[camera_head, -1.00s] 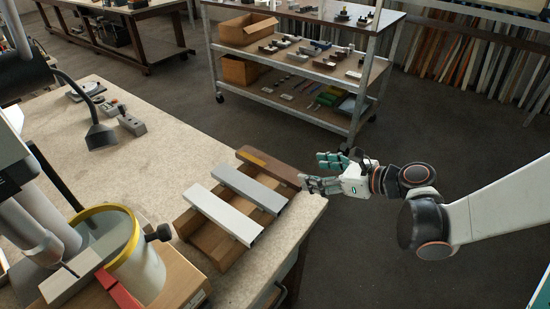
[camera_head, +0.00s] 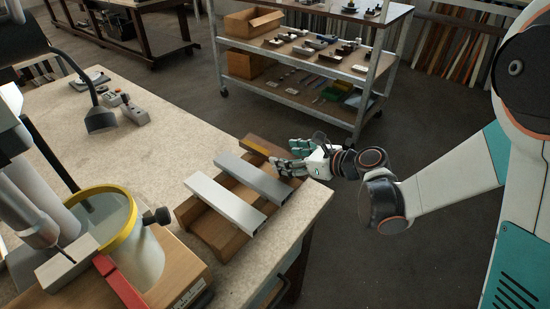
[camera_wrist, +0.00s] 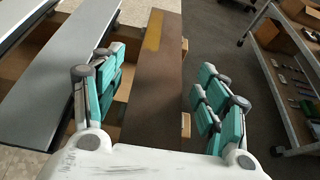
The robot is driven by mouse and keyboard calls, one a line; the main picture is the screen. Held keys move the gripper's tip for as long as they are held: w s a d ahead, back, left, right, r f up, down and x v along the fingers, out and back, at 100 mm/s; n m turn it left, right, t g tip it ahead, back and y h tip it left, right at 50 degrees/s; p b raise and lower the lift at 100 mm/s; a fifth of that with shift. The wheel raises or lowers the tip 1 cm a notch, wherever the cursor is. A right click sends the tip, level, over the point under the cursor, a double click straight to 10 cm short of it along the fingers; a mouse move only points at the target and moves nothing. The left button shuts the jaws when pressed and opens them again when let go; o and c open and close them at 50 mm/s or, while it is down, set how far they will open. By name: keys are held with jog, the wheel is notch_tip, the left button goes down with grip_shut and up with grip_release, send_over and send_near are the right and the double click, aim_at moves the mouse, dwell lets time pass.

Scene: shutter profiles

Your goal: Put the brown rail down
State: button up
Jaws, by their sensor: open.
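The brown rail (camera_head: 256,147), with a yellow patch on its top, lies across the far right side of a wooden rack (camera_head: 222,234) on the workbench. A grey rail (camera_head: 253,177) and a whitish rail (camera_head: 225,202) lie beside it on the rack. My gripper (camera_head: 292,161) is at the brown rail's right end and hides part of it. In the wrist view the brown rail (camera_wrist: 153,85) runs between the spread teal fingers of my gripper (camera_wrist: 158,95). Gaps show on both sides of the rail, and the fingers look apart from it.
A yellow-rimmed bucket (camera_head: 131,235) stands on a wooden box left of the rack. A desk lamp (camera_head: 99,120) and small devices stand further back on the bench. A shelf cart (camera_head: 345,68) with small parts stands behind. The bench middle (camera_head: 165,150) is bare.

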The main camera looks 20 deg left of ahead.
aim_at(282, 156)
jog(key=x, duration=0.3)
jog(key=shift+d+f+b, duration=0.1)
jog(key=shift+b, duration=0.2)
jog(key=c, duration=1.3)
notch_tip(282, 156, up, 20)
jog(key=p, duration=0.7)
jog(key=w+d+f+m+t+h, duration=0.1)
jog(key=d+f+m+t+h, duration=0.1)
jog(key=d, duration=0.9)
jog(key=w+d+f+m+t+h, duration=0.1)
jog(key=d+f+m+t+h, duration=0.1)
jog(key=d, duration=1)
jog(key=d+f+m+t+h, duration=0.2)
jog(key=d+m, duration=0.4)
jog(key=d, duration=0.6)
jog(key=t+h, duration=0.1)
jog(key=h, duration=0.1)
jog(key=shift+w+f+t+h, duration=0.3)
jog(key=shift+w+t, duration=0.1)
